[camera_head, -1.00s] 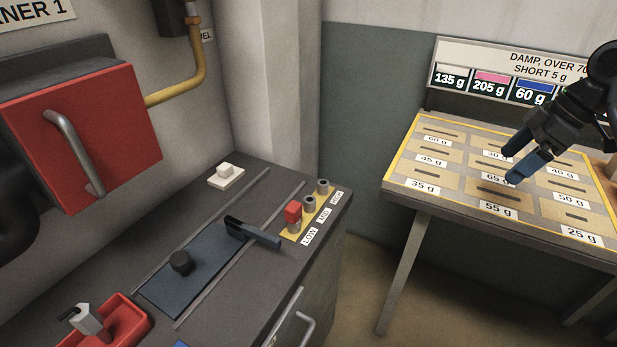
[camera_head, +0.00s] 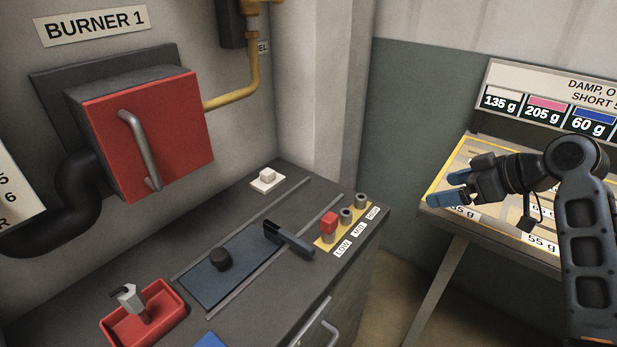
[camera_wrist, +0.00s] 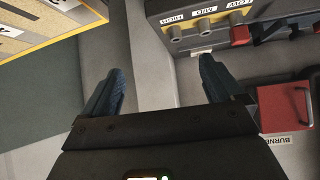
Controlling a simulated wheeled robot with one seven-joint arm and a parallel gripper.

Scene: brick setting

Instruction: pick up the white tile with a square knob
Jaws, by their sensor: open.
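The white tile with a square knob (camera_head: 267,180) lies flat on the dark bench top, near its back corner by the wall pillar. My gripper (camera_head: 449,191) is open and empty. In the head view it is well to the right of the tile, over the slotted table. In the wrist view my gripper (camera_wrist: 162,85) shows its two blue fingers spread apart with nothing between them.
A blue-grey slide plate with a black knob (camera_head: 221,259) and a dark lever (camera_head: 289,239) are on the bench. A red plug (camera_head: 329,223) stands among LOW, MID, HIGH sockets. A red tray (camera_head: 146,318) is in front. A red burner box (camera_head: 153,134) hangs above.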

